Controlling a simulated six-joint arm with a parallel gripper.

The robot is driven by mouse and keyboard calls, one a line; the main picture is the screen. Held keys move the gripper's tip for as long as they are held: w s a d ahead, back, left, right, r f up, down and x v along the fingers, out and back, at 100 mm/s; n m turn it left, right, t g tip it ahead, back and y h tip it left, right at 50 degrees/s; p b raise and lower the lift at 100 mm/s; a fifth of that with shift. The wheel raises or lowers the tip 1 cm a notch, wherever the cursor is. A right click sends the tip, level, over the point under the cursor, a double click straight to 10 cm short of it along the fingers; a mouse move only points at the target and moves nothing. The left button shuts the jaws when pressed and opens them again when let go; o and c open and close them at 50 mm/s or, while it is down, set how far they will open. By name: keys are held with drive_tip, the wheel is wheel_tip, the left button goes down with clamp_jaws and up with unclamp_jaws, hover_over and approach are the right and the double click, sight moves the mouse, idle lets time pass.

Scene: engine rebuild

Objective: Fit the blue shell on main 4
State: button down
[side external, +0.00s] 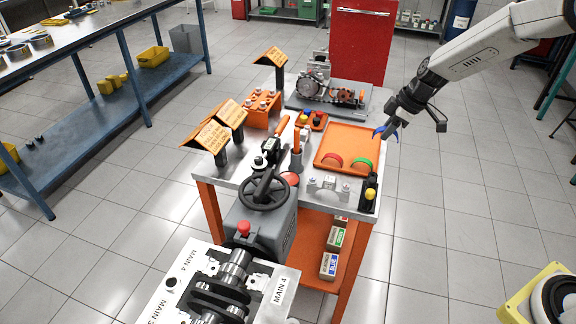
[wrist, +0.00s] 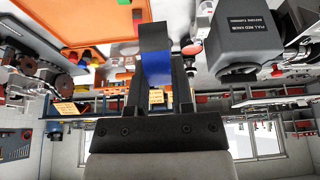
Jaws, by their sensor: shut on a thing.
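My gripper (side external: 393,128) is shut on the blue shell (side external: 379,133), held in the air just off the right edge of the orange tray. In the wrist view the blue shell (wrist: 156,68) shows between the fingers of my gripper (wrist: 158,92), with a dark curved face toward the top. Main 4 (side external: 232,272) is at the bottom of the side view, on the engine block (side external: 186,278), labelled MAIN 4 on both sides. The crankshaft lies there; the saddle's inside is hidden. My gripper is well apart from main 4.
The orange tray (side external: 349,136) holds a red shell (side external: 332,161) and a green shell (side external: 361,165). A grey bearing cap (side external: 327,184) sits on the bench in front. A grey housing with a black handwheel (side external: 264,189) stands between bench and block. Sign boards (side external: 212,135) stand at left.

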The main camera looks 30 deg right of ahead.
wheel_tip(320, 180, up, 3)
drive_tip(key=w+a, duration=0.1)
drive_tip(key=a, duration=1.2)
hover_over(226, 266)
drive_tip(key=s, duration=0.1)
wheel_tip(226, 266, down, 4)
drive_tip(key=shift+d+f+m, duration=0.3)
drive_tip(key=shift+d+f, duration=0.05)
drive_tip(key=shift+f, duration=0.4)
drive_tip(key=shift+f, duration=0.25)
drive_tip(key=shift+f, duration=2.75)
drive_tip(key=shift+f, duration=0.7)
